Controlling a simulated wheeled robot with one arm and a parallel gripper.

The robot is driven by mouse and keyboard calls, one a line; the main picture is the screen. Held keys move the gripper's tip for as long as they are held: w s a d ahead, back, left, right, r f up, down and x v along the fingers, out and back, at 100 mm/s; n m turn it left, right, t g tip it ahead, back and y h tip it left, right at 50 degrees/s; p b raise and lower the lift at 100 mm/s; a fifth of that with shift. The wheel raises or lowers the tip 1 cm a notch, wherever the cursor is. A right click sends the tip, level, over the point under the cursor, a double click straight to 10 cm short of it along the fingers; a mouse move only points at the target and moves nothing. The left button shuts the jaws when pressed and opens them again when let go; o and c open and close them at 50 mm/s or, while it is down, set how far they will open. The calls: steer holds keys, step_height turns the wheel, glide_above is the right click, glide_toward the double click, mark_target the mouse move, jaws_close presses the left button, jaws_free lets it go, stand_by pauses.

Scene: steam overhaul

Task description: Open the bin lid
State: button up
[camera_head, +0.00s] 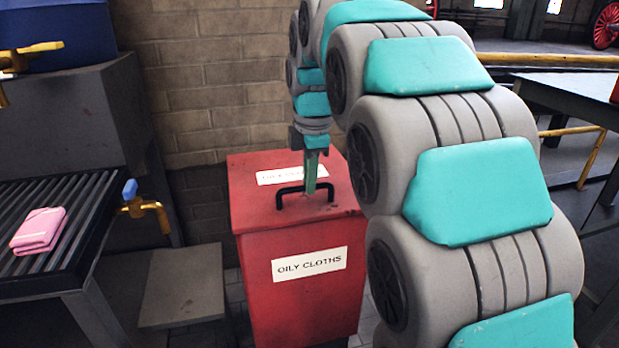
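A red bin (300,297) stands on the floor in the middle, with a white label reading "OILY CLOTHS" on its front. Its red lid (251,205) lies closed on top. A black handle (291,191) rises from the lid near its front edge. My gripper (309,193) points down from above, with its tip at the right part of the handle. One greenish finger shows; whether the fingers are apart or closed on the handle cannot be told. My arm hides the bin's right rear side.
A slatted grey bench (92,215) with a folded pink cloth (38,231) is on the left. A brass tap (148,212) juts toward the bin. A low grey block (181,287) stands left of the bin. A brick wall (205,80) is behind.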

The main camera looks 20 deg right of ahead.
jaws_close()
stand_by(0.6)
stand_by(0.4)
